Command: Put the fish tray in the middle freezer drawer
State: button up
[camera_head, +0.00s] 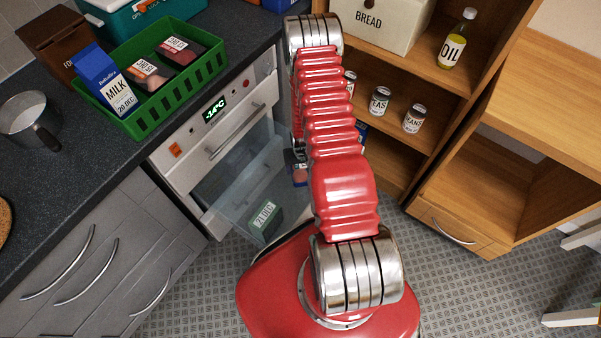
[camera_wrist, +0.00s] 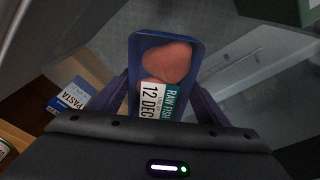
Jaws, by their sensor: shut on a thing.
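The fish tray (camera_wrist: 166,60) is blue, holds pink pieces and has a label reading RAW FISH, 12 DEC. My gripper (camera_wrist: 162,98) is shut on it, with one dark finger at each side in the wrist view. In the head view my gripper (camera_head: 299,160) is largely hidden behind my red arm, near the right side of the freezer's open part. The freezer (camera_head: 183,150) shows -14°C. A clear freezer drawer (camera_head: 222,190) stands pulled out below a front with a handle; I cannot tell for certain which drawer it is. A green box (camera_head: 265,216) lies in it.
A green crate (camera_head: 187,93) with a milk carton (camera_head: 103,82) and labelled packs stands on the dark counter. Wooden shelves (camera_head: 445,75) with jars stand at the right. A pasta box (camera_wrist: 72,97) shows left of the tray in the wrist view. The tiled floor (camera_head: 180,285) is clear.

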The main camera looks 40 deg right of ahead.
aim_at(301, 172)
jog(key=shift+f, duration=2.05)
jog(key=shift+f, duration=0.6)
jog(key=o, duration=1.3)
jog(key=shift+o, duration=0.2)
jog(key=shift+s+a+r, duration=0.15)
jog(key=shift+s+r, duration=0.15)
jog(key=shift+r, duration=1.9)
jog(key=shift+s+a+r, duration=0.15)
jog(key=shift+s+r, duration=0.1)
jog(key=shift+r, duration=1.9)
jog(key=shift+s+a+r, duration=0.15)
jog(key=shift+s+r, duration=0.15)
jog(key=shift+r, duration=1.9)
